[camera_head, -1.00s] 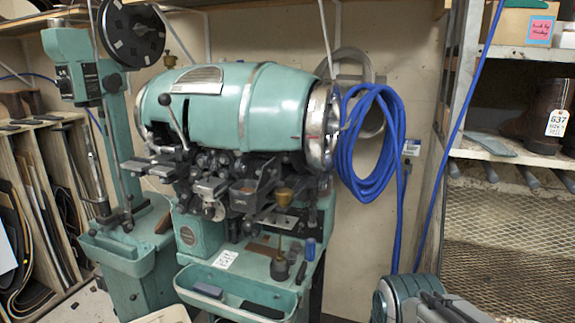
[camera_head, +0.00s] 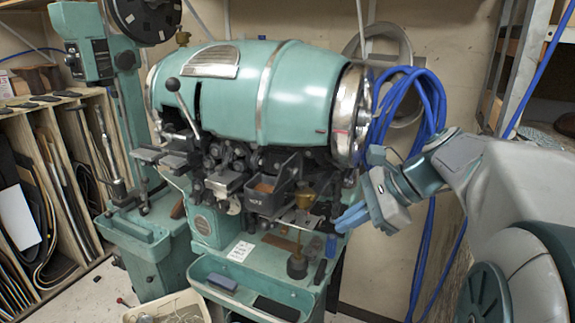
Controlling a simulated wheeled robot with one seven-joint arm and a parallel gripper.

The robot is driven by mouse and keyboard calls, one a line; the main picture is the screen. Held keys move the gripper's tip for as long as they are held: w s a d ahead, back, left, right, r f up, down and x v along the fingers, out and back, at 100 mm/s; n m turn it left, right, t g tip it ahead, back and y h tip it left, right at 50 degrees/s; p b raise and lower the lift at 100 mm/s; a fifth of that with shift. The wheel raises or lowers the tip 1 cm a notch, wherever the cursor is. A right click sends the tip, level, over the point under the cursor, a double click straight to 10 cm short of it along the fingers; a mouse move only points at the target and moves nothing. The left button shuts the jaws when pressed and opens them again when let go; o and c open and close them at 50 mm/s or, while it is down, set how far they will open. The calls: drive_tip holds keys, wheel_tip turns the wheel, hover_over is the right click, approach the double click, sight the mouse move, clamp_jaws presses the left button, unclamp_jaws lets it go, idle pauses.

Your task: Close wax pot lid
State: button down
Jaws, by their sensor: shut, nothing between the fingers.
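The wax pot looks to be the small dark open-topped box (camera_head: 266,201) on the front of the teal stitching machine, with brown material showing inside and a pale label on its front. A dark panel (camera_head: 288,164) stands up behind it; it may be the raised lid, but I cannot tell for sure. My gripper (camera_head: 348,218) is at the right of the machine, its blue fingers shut and empty, pointing left. It is apart from the pot, to its right and a little lower in the picture.
A brass cup (camera_head: 305,197) sits between the pot and my gripper. A blue hose coil (camera_head: 409,105) hangs behind my arm. A teal tray (camera_head: 255,283) with small items is below. A pale bin (camera_head: 165,306) stands on the floor.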

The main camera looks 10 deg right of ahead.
drive_tip(key=w+d+r+m+t+y, duration=0.3)
drive_tip(key=w+d+r+m, duration=0.1)
drive_tip(key=d+r+m, duration=0.3)
drive_tip(key=shift+n, duration=0.7)
drive_tip(key=w+a, duration=0.2)
drive_tip(key=a, duration=0.1)
drive_tip(key=w+a+f+p, duration=0.1)
drive_tip(key=w+a, duration=0.1)
drive_tip(key=a, duration=0.2)
drive_tip(key=w+a+f+p, duration=0.1)
drive_tip(key=w+a, duration=0.1)
drive_tip(key=a, duration=0.2)
drive_tip(key=shift+h, duration=0.3)
drive_tip(key=shift+a, duration=0.1)
